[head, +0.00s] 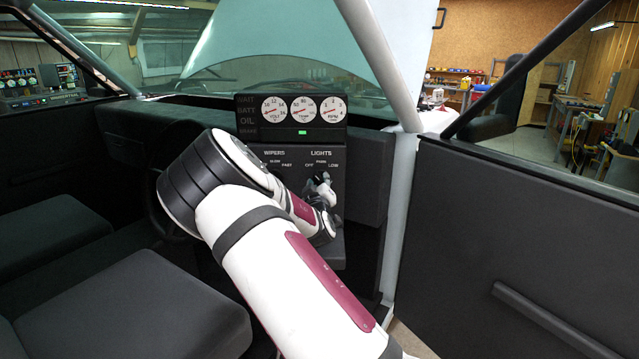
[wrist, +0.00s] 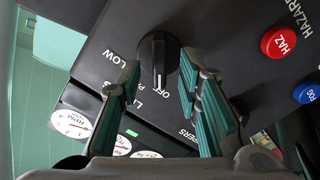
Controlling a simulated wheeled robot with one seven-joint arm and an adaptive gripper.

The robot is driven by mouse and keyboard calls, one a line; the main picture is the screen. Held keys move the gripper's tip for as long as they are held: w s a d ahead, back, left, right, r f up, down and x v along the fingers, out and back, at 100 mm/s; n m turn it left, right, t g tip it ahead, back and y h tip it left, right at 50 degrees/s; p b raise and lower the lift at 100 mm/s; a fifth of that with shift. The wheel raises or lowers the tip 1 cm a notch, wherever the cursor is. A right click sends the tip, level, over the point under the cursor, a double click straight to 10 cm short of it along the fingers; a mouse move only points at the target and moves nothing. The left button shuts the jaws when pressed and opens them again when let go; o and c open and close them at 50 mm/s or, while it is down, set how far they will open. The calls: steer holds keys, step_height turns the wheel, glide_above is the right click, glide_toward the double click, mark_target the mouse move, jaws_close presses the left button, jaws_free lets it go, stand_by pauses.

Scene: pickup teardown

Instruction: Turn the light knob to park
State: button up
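The light knob (wrist: 158,52) is black and round with a white pointer line. In the wrist view it sits between the tips of my gripper (wrist: 157,75), and its pointer faces the bottom of the picture. The open teal-lined fingers stand on either side of it; a gap shows beside the knob, and contact cannot be told. In the head view my gripper (head: 320,188) is at the dash panel (head: 291,180) under the LIGHTS label and hides the knob.
A red HAZ button (wrist: 279,43) and a blue FOG button (wrist: 306,93) are on the panel right of the knob. The gauge cluster (head: 291,109) stands above the panel in the head view. The seat (head: 130,310) is left of my arm, and the door (head: 510,240) is right.

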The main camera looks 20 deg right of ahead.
steer(key=shift+w+d, duration=0.3)
steer(key=shift+w, duration=0.3)
jaws_close()
steer(key=shift+m, duration=0.4)
steer(key=m, duration=0.2)
steer(key=shift+s+d+r+m, duration=0.1)
steer(key=shift+d+m, duration=0.05)
steer(key=shift+m, duration=2.35)
